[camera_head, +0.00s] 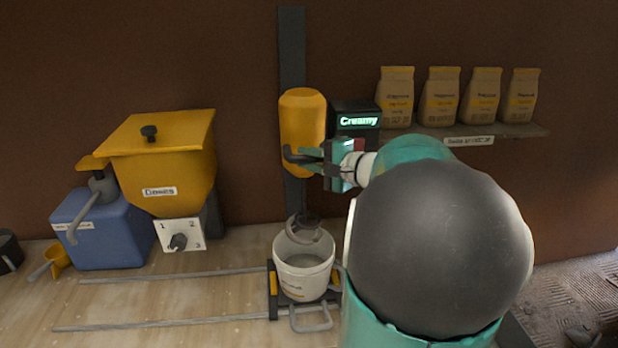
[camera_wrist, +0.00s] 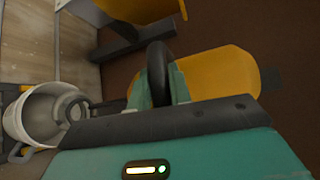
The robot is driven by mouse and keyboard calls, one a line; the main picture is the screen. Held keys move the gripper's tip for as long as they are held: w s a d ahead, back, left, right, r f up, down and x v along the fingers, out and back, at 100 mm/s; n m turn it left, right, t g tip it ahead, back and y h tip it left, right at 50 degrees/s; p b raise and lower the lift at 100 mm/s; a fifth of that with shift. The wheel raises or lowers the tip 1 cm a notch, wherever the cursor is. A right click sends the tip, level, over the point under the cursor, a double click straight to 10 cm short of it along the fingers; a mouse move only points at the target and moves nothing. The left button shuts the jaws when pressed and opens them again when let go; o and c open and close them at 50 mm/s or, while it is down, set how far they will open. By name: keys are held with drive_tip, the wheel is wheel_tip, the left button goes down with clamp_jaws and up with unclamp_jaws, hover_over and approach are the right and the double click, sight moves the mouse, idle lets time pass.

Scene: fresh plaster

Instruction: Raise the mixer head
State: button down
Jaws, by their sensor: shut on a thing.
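The mixer head (camera_head: 302,108) is a yellow rounded body on a dark upright column (camera_head: 291,45). A dark handle (camera_head: 291,155) sticks out from its lower part, and it also shows in the wrist view (camera_wrist: 158,70). My gripper (camera_head: 308,160) is shut on this handle, with its teal fingers (camera_wrist: 160,88) on either side of it. A grey ring-shaped paddle (camera_head: 301,229) hangs below the head at the mouth of a white bucket (camera_head: 303,280). Its lower edge overlaps the bucket opening; I cannot tell how deep it reaches.
A display reading "Creamy" (camera_head: 358,121) stands right of the head. A shelf (camera_head: 520,131) with several bags (camera_head: 440,97) is farther right. A yellow hopper (camera_head: 165,165) and blue canister (camera_head: 108,232) stand left. Rails (camera_head: 170,275) run along the bench to the bucket's carriage (camera_head: 273,300).

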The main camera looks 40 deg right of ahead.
drive_tip(key=shift+r, duration=0.4)
drive_tip(key=c, duration=1.3)
unclamp_jaws()
drive_tip(key=shift+s+r, duration=0.1)
drive_tip(key=v, duration=1.3)
drive_tip(key=shift+s+f, duration=0.2)
drive_tip(key=shift+s, duration=0.1)
